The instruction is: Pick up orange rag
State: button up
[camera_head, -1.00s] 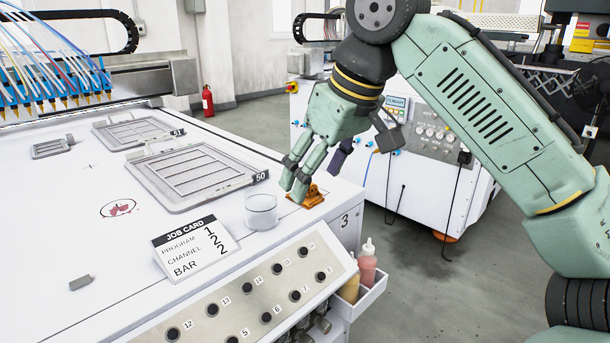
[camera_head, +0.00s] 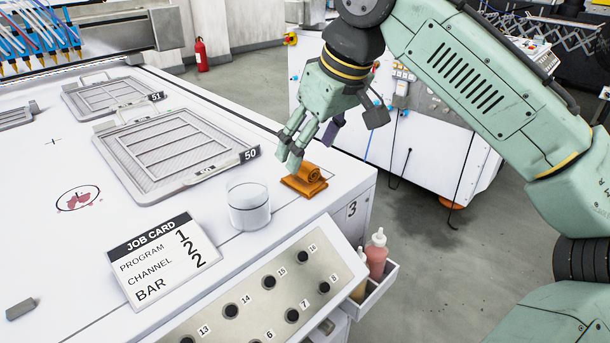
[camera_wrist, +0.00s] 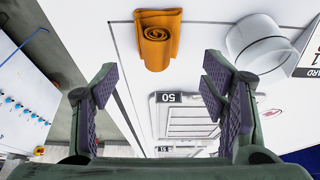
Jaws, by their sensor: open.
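The orange rag (camera_head: 304,180) lies rolled on the white table top, close to the table's right edge. In the wrist view the rag (camera_wrist: 157,38) shows at the top, beyond my fingertips and between the two fingers in width. My gripper (camera_head: 292,150) is above and just behind the rag in the head view, with its fingers pointing down. In the wrist view my gripper (camera_wrist: 160,85) has its two fingers wide apart with nothing between them. I see no contact with the rag.
A metal tray (camera_head: 172,150) marked 50 lies behind. A button panel (camera_head: 268,296) and a side bin with bottles (camera_head: 376,255) are in front.

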aim_at(305, 164)
jog(key=x, duration=0.5)
jog(key=shift+d+f, duration=0.1)
jog(key=shift+d, duration=0.1)
jog(key=shift+c, duration=0.3)
jog(key=c, duration=1.3)
